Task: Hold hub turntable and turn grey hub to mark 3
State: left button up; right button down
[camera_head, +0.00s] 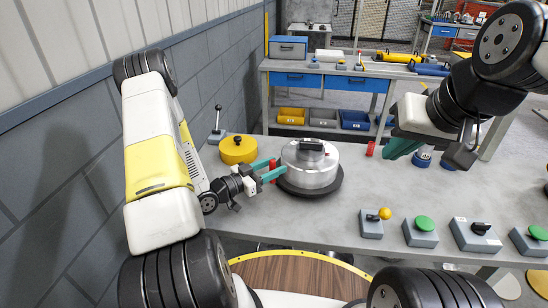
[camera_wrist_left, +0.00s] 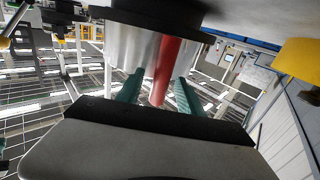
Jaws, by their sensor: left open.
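The silver grey hub (camera_head: 309,168) with a black block on top sits on a dark round turntable (camera_head: 331,190) on the grey bench. My left gripper (camera_head: 275,167) is at the hub's left side, its teal fingers apart. A red peg (camera_wrist_left: 164,68) on the hub's side lies between these fingers in the left wrist view, where the hub (camera_wrist_left: 132,48) and turntable (camera_wrist_left: 155,14) appear upside down. The fingers do not look closed on the peg. My right gripper (camera_head: 402,148) hangs over the bench, right of the hub and apart from it; its finger gap is hidden. Mark 3 is not readable.
A yellow round part (camera_head: 238,150) stands left of the hub, with a lever box (camera_head: 217,134) behind it. A small red cylinder (camera_head: 370,149) stands right of the hub. Several control boxes, including one with a yellow knob (camera_head: 371,226), line the bench's front right.

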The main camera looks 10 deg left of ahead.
pick_arm(q)
grip_shut()
dwell(1.4)
